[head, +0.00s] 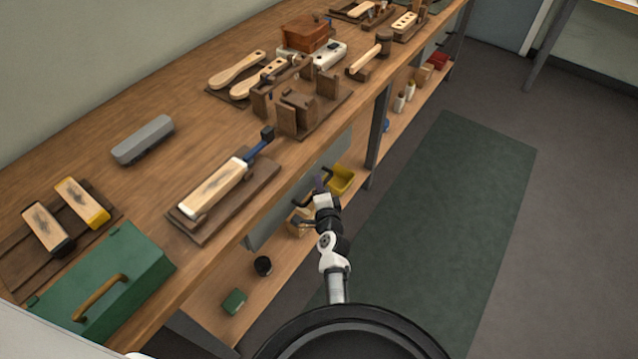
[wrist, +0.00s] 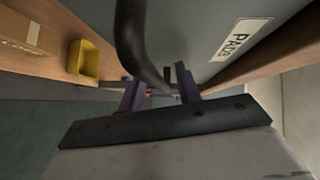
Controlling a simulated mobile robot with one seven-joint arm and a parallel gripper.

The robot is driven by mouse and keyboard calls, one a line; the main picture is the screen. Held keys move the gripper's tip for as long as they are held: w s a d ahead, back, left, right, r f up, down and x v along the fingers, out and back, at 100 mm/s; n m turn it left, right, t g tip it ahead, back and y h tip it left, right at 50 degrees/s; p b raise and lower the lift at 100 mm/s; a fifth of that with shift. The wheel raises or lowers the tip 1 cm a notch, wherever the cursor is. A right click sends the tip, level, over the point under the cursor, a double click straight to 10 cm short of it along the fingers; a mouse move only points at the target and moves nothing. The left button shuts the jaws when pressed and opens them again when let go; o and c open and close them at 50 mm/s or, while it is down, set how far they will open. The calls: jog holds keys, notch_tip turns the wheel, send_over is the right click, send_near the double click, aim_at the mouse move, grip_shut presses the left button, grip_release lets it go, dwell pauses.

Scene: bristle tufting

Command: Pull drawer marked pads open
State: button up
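The grey drawer (wrist: 205,25) carries a white label reading PADS (wrist: 240,38) in the wrist view. Its black curved bar handle (wrist: 132,35) stands out from the front and runs down toward my gripper (wrist: 158,88). The two dark purple fingers are apart, one on each side of the handle's lower part. I cannot tell whether either finger touches it. In the head view my gripper (head: 321,183) is under the bench's front edge, at the grey drawer front (head: 338,151), which my arm partly hides. The drawer looks shut.
The wooden workbench (head: 95,165) above holds brushes and jigs. A lower shelf (head: 212,288) carries a yellow bin (head: 341,179), also seen in the wrist view (wrist: 84,60). A bench leg (head: 377,135) stands beyond the drawer. Floor with a green mat (head: 440,220) is clear.

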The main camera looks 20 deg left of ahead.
jog(key=shift+c, duration=0.2)
grip_shut()
dwell(0.3)
